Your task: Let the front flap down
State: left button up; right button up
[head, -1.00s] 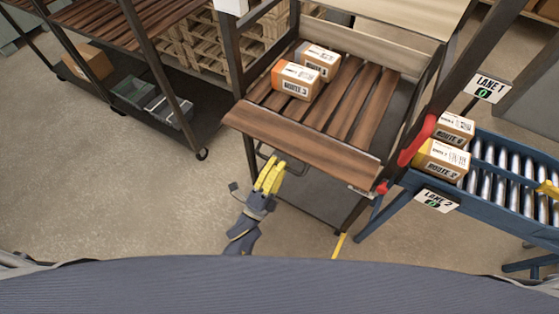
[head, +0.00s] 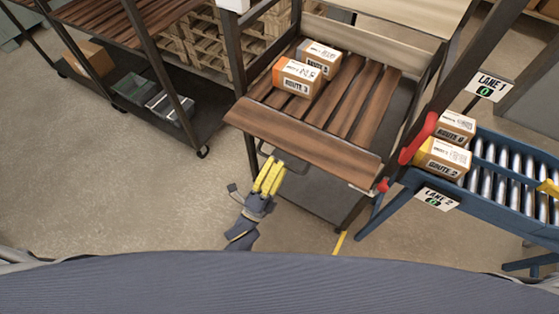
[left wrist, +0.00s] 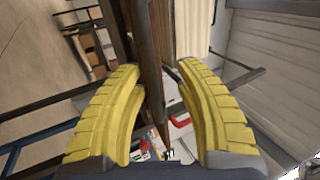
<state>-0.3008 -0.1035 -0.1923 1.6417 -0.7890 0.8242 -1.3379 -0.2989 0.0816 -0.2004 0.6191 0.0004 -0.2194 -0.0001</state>
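The front flap (head: 300,138) is a brown wooden board along the front edge of the slatted cart deck. Its broad face shows from above in the head view. A dark wire handle (head: 296,167) hangs below the flap's lower edge. My left gripper (head: 271,163), with yellow fingers, is at the handle's left end. In the left wrist view the fingers (left wrist: 160,68) are apart, with a dark bar (left wrist: 149,70) running between them. I see gaps beside the bar; contact is unclear. My right gripper is not in view.
Two cartons (head: 300,77) stand on the cart deck (head: 345,100). A red lever (head: 418,139) and a small red part (head: 382,185) are at the cart's right side. A roller conveyor (head: 510,185) with cartons stands to the right.

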pick_arm(q)
jog(key=v, duration=1.1)
dwell(0.3)
jog(key=s+a+f+n+g+y, duration=0.25)
jog(key=f+n, duration=0.25)
jog(key=f, duration=0.6)
jog(key=s+a+f+n+g+y, duration=0.1)
jog(key=s+f+n+g+y, duration=0.2)
jog(key=f, duration=0.8)
jog(key=s+a+f+n+g+y, duration=0.2)
jog(key=f+n+g, duration=0.3)
jog(key=f, duration=0.6)
jog(key=s+a+f+n+g+y, duration=0.1)
jog(key=s+a+f+n+g, duration=0.1)
jog(key=s+a+f, duration=0.2)
jog(key=s+a+f+n+g+y, duration=0.1)
jog(key=s+a+f+n+g, duration=0.1)
jog(key=s+f, duration=0.6)
jog(key=s+a+f+n+g+y, duration=0.1)
jog(key=s+a+f+g, duration=0.3)
jog(key=s, duration=0.8)
jog(key=shift+a+f+n, duration=0.9)
jog(key=shift+a+f, duration=0.3)
jog(key=shift+a, duration=0.4)
